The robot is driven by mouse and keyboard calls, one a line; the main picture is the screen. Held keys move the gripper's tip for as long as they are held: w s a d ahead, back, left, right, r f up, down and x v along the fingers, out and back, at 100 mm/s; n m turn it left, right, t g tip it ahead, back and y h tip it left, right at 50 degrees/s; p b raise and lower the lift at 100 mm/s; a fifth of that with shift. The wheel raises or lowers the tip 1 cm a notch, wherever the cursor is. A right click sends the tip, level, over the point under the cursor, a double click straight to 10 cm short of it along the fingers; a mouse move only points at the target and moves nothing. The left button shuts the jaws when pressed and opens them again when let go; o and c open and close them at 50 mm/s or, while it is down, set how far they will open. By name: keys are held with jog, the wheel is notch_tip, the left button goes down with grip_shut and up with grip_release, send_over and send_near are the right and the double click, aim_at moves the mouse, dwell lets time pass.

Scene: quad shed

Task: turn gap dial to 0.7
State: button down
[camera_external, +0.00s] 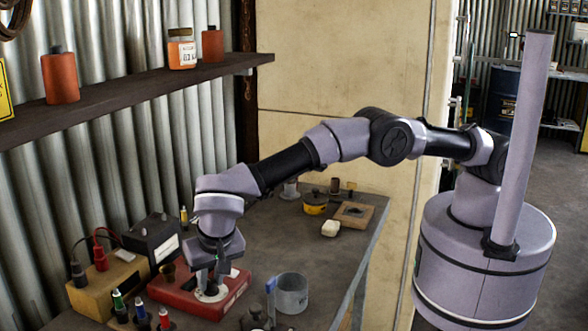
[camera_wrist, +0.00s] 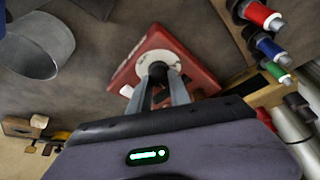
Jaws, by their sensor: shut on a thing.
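The red gap dial box (camera_external: 228,297) sits on the workbench, with a pale round dial plate (camera_external: 212,293) on its top. In the wrist view the red box (camera_wrist: 187,42) shows with the pale plate (camera_wrist: 144,66) and a dark knob (camera_wrist: 158,70) at its centre. My gripper (camera_external: 212,282) points down over the plate. In the wrist view my gripper (camera_wrist: 164,82) has both fingers closed around the dark knob. The scale marks and the dial's setting are too small to read.
A grey metal cup (camera_external: 292,294) stands right of the red box. Several colored-handled tools (camera_external: 140,311) stand at front left. A tan box (camera_external: 108,287) and a dark meter box (camera_external: 152,240) stand on the left. A yellow tin (camera_external: 315,204) is farther back. The bench middle is clear.

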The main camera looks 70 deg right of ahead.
jog(key=c, duration=1.2)
grip_release()
jog(key=p+v, duration=0.5)
jog(key=v, duration=1.2)
jog(key=shift+r, duration=0.25)
